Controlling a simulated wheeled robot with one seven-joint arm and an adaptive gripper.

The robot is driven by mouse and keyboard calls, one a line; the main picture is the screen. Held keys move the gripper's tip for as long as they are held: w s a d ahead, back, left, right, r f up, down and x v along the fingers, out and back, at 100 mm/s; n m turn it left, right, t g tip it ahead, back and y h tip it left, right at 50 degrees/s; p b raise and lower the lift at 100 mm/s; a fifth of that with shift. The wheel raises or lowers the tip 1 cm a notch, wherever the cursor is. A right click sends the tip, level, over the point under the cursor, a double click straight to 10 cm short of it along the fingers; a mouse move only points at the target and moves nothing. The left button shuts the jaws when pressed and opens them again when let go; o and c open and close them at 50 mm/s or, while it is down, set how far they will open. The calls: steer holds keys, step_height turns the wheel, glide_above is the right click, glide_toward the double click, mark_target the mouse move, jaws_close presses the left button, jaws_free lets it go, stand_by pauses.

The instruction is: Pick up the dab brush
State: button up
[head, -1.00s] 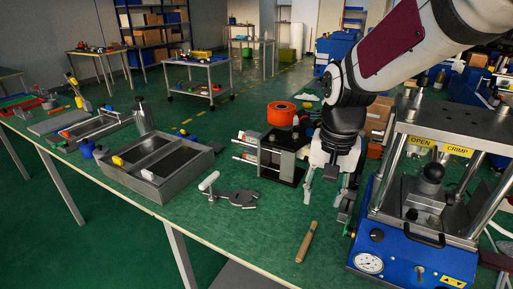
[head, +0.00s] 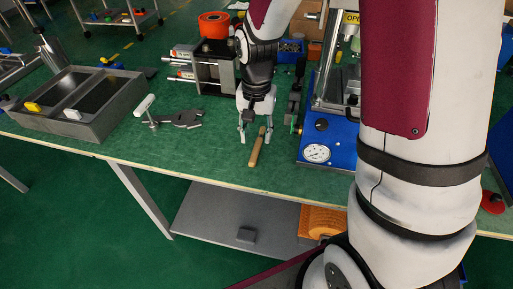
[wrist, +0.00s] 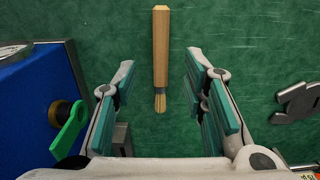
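The dab brush (head: 257,147) has a light wooden handle and lies on the green bench top near its front edge. In the wrist view the brush (wrist: 161,50) lies lengthwise between the fingers' lines, its pale bristles pointing toward my gripper. My gripper (head: 255,133) is above the bench at the brush's bristle end, pointing down. In the wrist view my gripper (wrist: 161,85) is open, with teal pads on both sides of the brush and clear gaps. It does not touch the brush there. The height of the fingertips over the bench is hard to tell.
The blue press (head: 327,140) with a gauge stands close to the right of my gripper. A clamp tool (head: 180,119) and a grey divided tray (head: 88,128) lie to the left. A black fixture with an orange roll (head: 213,25) stands behind. Bench around the brush is clear.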

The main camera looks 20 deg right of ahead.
mark_target(256, 150)
steer(key=shift+s+a+f+b, duration=0.15)
steer(key=shift+f+b, duration=0.1)
steer(key=shift+f, duration=1.1)
steer(key=shift+s+a+f+b, duration=0.1)
steer(key=shift+f+b, duration=0.1)
steer(key=shift+f, duration=1.1)
jaws_close()
